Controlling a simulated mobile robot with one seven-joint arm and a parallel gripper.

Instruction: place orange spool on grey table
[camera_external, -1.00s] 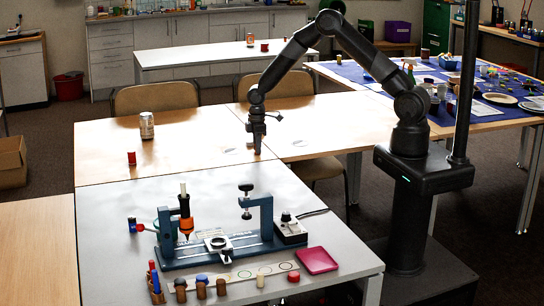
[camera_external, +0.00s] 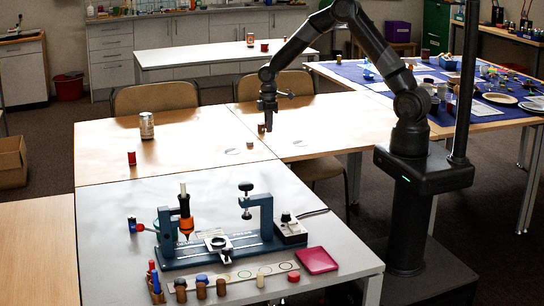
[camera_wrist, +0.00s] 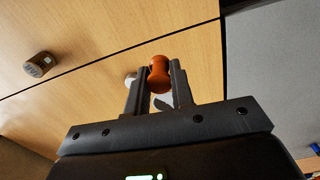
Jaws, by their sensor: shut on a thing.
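The orange spool (camera_wrist: 159,74) is between the two fingers of my gripper (camera_wrist: 158,88) in the wrist view. The fingers are shut on it, one on each side. In the external view my gripper (camera_external: 265,127) hangs above the wooden tables, a little off their surface, and the spool shows only as a small brownish spot (camera_external: 262,128). The grey table (camera_external: 105,255) stands in front of the wooden tables, to the lower left of my gripper, and holds a blue press.
The blue press (camera_external: 235,243) fills the middle of the grey table. A pink tray (camera_external: 317,260) and a row of small pegs lie along its front. A can (camera_external: 147,126) and a red spool (camera_external: 132,158) stand on the wooden table (camera_external: 190,140). The grey table's left part is clear.

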